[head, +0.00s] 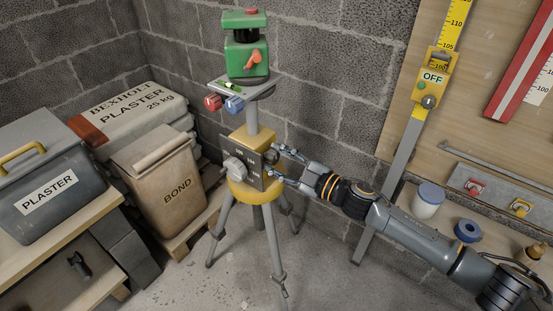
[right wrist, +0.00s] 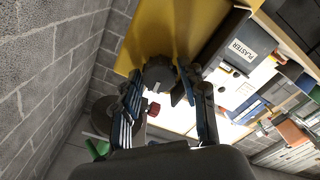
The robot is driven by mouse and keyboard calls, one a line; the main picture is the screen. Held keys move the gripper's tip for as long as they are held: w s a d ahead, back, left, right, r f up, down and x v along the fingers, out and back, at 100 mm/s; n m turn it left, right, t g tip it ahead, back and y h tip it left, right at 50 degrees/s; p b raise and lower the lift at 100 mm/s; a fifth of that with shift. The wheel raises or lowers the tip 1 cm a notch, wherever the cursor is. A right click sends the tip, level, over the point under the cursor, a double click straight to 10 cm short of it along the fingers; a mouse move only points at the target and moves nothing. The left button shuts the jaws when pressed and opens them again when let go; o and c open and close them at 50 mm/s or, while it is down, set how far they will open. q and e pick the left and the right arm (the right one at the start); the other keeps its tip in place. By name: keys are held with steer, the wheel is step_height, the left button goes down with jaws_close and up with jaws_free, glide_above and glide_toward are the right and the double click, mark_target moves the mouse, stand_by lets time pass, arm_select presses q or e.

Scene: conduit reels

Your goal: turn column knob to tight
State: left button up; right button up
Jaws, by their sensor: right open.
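The tripod (head: 270,228) carries a yellow block (head: 240,142) with a dark label plate, whose lettering is too small to read. A pale grey knob (head: 236,166) is on the block's front. A dark round knob (head: 270,155) is on its right side and also shows in the right wrist view (right wrist: 158,73). My right gripper (head: 279,166) is open at the block's right side. In the right wrist view its fingers (right wrist: 160,85) are spread on either side of the dark knob; contact cannot be told. My left gripper is out of view.
A green instrument (head: 243,60) tops the column, with red (head: 212,103) and blue (head: 234,103) knobs below it. A bond bag (head: 165,184) and plaster bags (head: 133,116) stand left. A board with a yellow staff (head: 446,35) and a jar (head: 427,200) are right.

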steer(key=v, duration=1.1)
steer(key=shift+s+d, duration=0.2)
steer(key=shift+d, duration=0.1)
